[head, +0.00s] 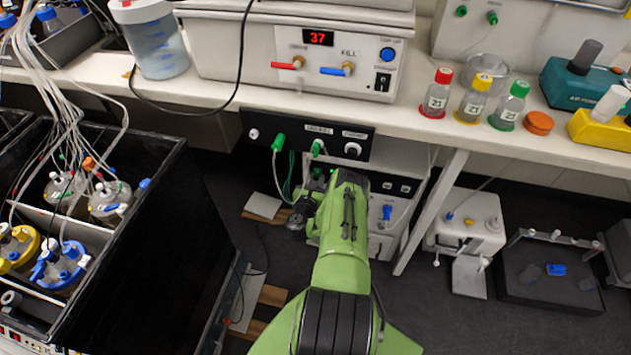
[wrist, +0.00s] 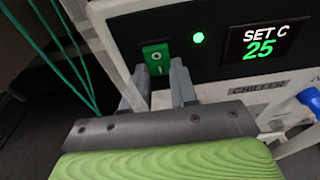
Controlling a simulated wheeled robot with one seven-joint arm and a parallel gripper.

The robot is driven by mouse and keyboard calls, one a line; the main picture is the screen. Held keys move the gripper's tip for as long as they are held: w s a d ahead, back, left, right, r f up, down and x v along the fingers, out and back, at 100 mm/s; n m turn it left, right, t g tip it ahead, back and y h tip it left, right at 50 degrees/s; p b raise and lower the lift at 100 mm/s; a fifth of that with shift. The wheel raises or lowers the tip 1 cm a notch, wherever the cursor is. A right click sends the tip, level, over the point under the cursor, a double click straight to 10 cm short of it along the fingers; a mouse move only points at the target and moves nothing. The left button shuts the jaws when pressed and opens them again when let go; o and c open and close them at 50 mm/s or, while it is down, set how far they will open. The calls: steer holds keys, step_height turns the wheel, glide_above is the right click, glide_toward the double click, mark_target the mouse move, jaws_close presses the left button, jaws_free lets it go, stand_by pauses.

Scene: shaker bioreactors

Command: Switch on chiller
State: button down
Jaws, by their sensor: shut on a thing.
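The chiller (head: 395,235) is a white box under the bench, partly hidden behind my arm. In the wrist view its black panel (wrist: 213,62) has a green rocker switch (wrist: 157,58) with white marks, a lit green lamp (wrist: 198,38) and a display (wrist: 263,42) reading "SET C 25". A "CHILLER" label (wrist: 258,87) is below. My gripper (wrist: 159,72) is at the panel, its grey fingertips on either side of the green switch, shut on it. The head view shows my green arm reaching down to the chiller, with the fingertips hidden.
A blue-handled tap (wrist: 311,98) sticks out at the chiller's right. Green tubes (wrist: 62,50) hang left of the gripper. The bench edge (head: 420,128) and a leg (head: 432,210) are close to my arm. A black bin with vessels (head: 150,240) stands at the left.

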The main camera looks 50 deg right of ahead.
steer(key=shift+s+a+f, duration=0.1)
steer(key=shift+f, duration=0.15)
steer(key=c, duration=0.9)
jaws_free()
steer(key=shift+r, duration=0.15)
